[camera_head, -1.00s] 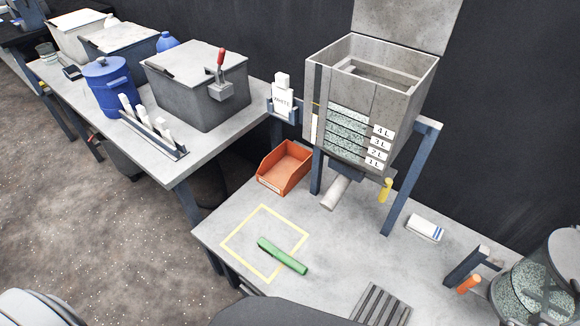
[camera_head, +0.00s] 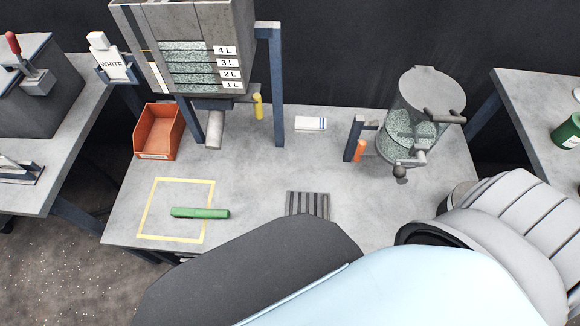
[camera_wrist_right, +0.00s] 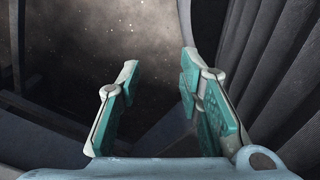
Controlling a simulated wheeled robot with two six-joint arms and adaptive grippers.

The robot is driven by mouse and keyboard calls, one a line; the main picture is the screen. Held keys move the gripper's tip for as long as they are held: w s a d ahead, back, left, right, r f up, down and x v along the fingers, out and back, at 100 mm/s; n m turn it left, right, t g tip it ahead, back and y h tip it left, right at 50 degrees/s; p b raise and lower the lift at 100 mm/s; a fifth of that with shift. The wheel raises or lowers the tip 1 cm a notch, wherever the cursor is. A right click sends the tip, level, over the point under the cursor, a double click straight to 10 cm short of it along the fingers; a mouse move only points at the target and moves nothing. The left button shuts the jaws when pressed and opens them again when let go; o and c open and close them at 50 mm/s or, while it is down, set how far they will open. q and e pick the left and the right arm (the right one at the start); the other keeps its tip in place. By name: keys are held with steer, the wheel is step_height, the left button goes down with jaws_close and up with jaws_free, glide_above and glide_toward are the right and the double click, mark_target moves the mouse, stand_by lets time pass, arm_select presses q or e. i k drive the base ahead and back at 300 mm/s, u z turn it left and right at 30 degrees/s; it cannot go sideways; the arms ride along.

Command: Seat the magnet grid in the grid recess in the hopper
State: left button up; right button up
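The magnet grid (camera_head: 308,204), a dark slatted grey piece, lies flat on the table at the middle, partly hidden by my own arm in front. The hopper (camera_head: 205,50) stands on blue legs at the upper left, with green granules behind its level-marked window. Its top is cut off by the picture's edge, so the grid recess is not visible. My right gripper (camera_wrist_right: 160,62) shows in the right wrist view, its two teal-padded fingers apart and empty, above dark floor. It is not visible in the head view. My left gripper is in neither current view.
An orange bin (camera_head: 158,132), a green tool (camera_head: 200,213) over a yellow taped square (camera_head: 147,205), and a white block (camera_head: 311,123) are on the table (camera_head: 265,160). A clear granule container (camera_head: 412,125) stands at the right. A second table (camera_head: 525,85) is at far right.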

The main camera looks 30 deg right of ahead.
mark_target(314, 203)
steer(key=u, duration=0.3)
steer(key=k, duration=1)
steer(key=z, duration=0.8)
steer(key=i, duration=0.5)
